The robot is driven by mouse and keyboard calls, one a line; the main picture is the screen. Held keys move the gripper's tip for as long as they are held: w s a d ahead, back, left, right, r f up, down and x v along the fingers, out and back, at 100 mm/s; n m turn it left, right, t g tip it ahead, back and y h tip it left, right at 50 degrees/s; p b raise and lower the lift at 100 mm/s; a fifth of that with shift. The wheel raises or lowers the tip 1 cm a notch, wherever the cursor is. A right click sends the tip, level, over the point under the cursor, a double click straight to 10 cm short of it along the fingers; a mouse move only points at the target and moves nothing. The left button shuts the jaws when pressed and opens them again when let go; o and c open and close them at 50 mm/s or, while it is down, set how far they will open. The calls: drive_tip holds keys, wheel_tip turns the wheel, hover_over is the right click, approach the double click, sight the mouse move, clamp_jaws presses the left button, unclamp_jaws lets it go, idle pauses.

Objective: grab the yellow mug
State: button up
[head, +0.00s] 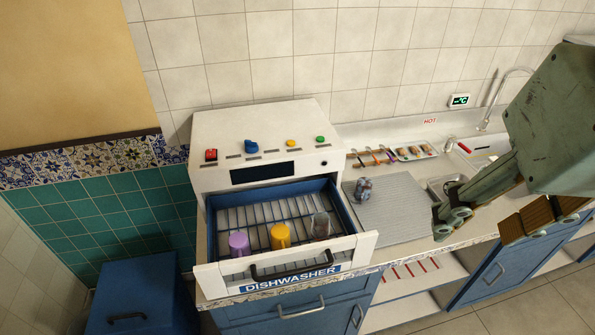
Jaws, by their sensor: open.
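The yellow mug (280,237) stands in the pulled-out rack drawer of the dishwasher (262,168), between a purple mug (239,243) on its left and a grey-brown patterned mug (320,226) on its right. My gripper (452,220) is at the right of the head view, over the counter near the sink. It is open, well apart from the yellow mug, with nothing seen between its fingers. The lower part of the yellow mug is partly hidden by the drawer front.
A patterned cup (363,189) stands on the grey ribbed drainboard (392,215) right of the dishwasher. Utensils (372,156) and a small tray (414,152) lie behind it. The drawer front has a dark handle (292,271). A tap (497,95) rises at the back right.

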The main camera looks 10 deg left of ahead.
drive_tip(key=w+a+f+p, duration=0.1)
drive_tip(key=w+a+p, duration=0.35)
drive_tip(key=w, duration=0.75)
drive_tip(key=n+g+p, duration=0.4)
hover_over(281, 229)
wheel_tip(281, 229, down, 22)
drive_tip(key=shift+f, duration=0.1)
drive_tip(key=shift+f, duration=0.1)
drive_tip(key=shift+f, duration=4.15)
drive_tip(key=shift+f, duration=0.15)
